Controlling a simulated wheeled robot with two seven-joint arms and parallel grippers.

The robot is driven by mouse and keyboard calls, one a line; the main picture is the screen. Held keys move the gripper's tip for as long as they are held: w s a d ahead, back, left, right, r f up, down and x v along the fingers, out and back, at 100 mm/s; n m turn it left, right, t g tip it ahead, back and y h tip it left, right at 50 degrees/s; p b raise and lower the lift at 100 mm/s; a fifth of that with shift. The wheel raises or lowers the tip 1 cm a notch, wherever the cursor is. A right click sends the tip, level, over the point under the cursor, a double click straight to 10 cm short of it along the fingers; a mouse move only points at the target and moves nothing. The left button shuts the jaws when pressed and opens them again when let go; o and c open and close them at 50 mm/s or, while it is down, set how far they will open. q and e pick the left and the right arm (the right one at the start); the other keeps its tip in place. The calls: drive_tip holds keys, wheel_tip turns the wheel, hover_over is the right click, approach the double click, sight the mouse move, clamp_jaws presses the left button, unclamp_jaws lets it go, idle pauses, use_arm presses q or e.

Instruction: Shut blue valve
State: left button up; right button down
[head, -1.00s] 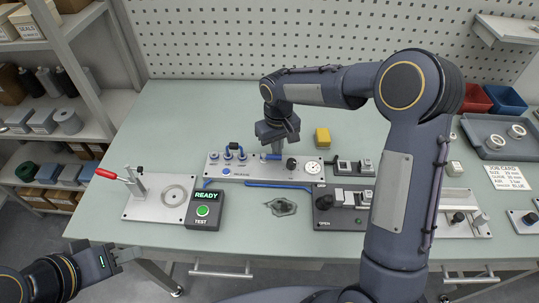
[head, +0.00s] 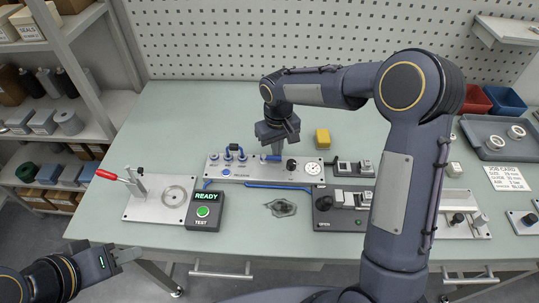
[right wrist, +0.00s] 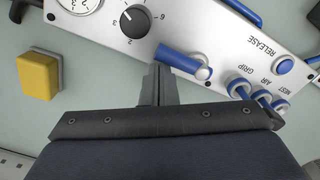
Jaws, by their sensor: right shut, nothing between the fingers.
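The blue valve lever (right wrist: 181,60) lies on the light panel (right wrist: 110,38), pointing from its round pivot towards the dial knob. In the head view the lever (head: 270,157) is partly hidden behind my right gripper (head: 278,147). In the right wrist view my right gripper (right wrist: 158,70) is shut and empty. Its fingertips are right beside the lever's free end; I cannot tell if they touch it. My left gripper (head: 130,255) is off the table's front left edge, away from the panel, and its opening is too unclear to judge.
A black dial knob (right wrist: 135,20) and a gauge (right wrist: 78,4) are near the lever. A READY box (head: 205,209) is front left.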

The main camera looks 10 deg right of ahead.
drive_tip(key=shift+s+a, duration=0.15)
drive_tip(key=shift+s, duration=0.45)
drive_tip(key=shift+s+b, duration=0.3)
drive_tip(key=shift+s, duration=0.15)
drive_tip(key=shift+s+a, duration=0.15)
drive_tip(key=shift+s, duration=0.2)
idle(0.4)
